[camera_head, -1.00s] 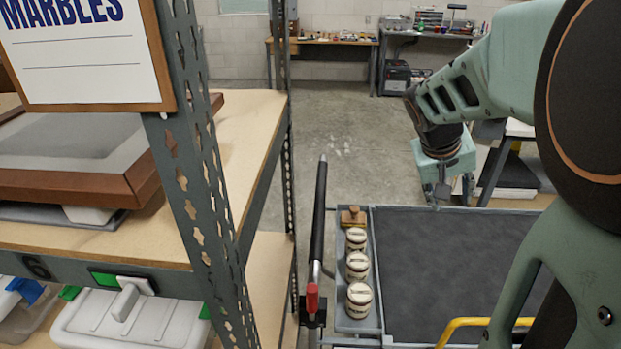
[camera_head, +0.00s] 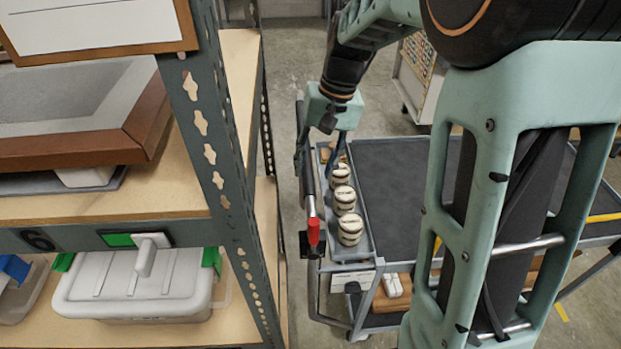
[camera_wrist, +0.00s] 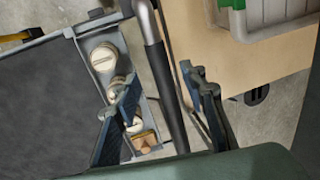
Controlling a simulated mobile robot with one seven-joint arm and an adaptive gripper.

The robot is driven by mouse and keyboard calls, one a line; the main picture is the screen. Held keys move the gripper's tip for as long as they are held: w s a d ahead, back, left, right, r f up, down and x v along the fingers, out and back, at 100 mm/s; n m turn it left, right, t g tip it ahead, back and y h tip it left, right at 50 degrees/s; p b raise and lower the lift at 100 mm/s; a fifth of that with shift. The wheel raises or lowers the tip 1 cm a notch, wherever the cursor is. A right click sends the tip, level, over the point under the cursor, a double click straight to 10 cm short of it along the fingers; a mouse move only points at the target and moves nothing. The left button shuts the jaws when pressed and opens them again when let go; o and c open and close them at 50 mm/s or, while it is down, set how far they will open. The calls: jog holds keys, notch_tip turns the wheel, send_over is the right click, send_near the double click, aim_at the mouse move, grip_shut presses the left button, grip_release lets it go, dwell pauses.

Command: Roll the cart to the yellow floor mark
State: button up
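The grey cart (camera_head: 395,190) stands right of the shelf, with a dark mat on top. Its black push handle (camera_head: 307,165) runs along its left end, with a red lever (camera_head: 313,232) near the handle's near end. My gripper (camera_head: 320,155) is open at the handle's far part. In the wrist view the handle (camera_wrist: 161,75) passes between the spread fingers of my gripper (camera_wrist: 163,110); I see no clear contact.
A tray on the cart beside the handle holds several round lidded jars (camera_head: 343,198) and a small wooden block (camera_wrist: 144,141). The shelf's upright (camera_head: 205,150) stands close left of the handle. A white-lidded bin (camera_head: 135,285) sits on the lower shelf.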

aim_at(310, 183)
jog(key=f, duration=0.2)
jog(key=a+f, duration=0.1)
jog(key=f, duration=0.2)
grip_shut()
dwell(0.3)
